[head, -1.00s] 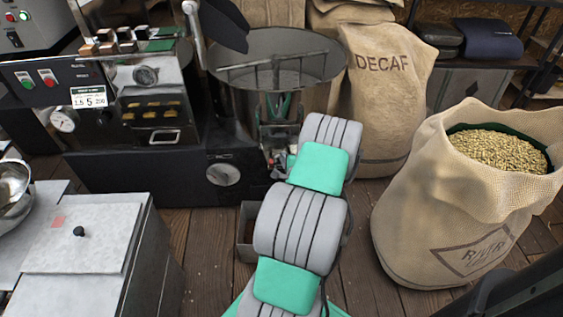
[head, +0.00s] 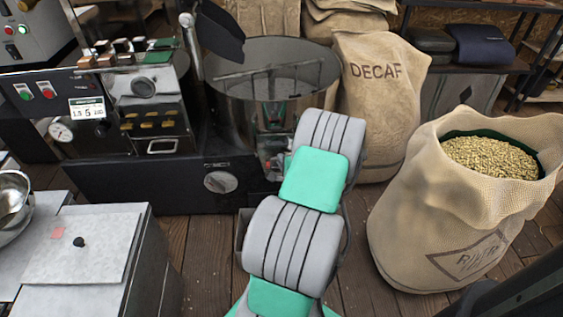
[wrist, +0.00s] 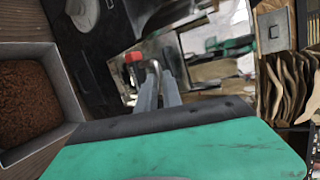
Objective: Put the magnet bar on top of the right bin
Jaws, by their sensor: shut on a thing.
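The right bin (head: 147,260) is a grey box at the lower left of the head view, with a pale flat lid, a black knob and a small pink square on top. My gripper (wrist: 160,84) shows in the wrist view as two thin grey fingers, close together beyond the green wrist housing.
A metal bowl (head: 12,197) stands left of the bin lid. The black roaster (head: 150,180) with its round cooling pan (head: 318,105) is ahead. An open box of brown grounds (wrist: 62,60) is on the floor. The DECAF sack (head: 385,110) and bean sack (head: 420,225) stand right.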

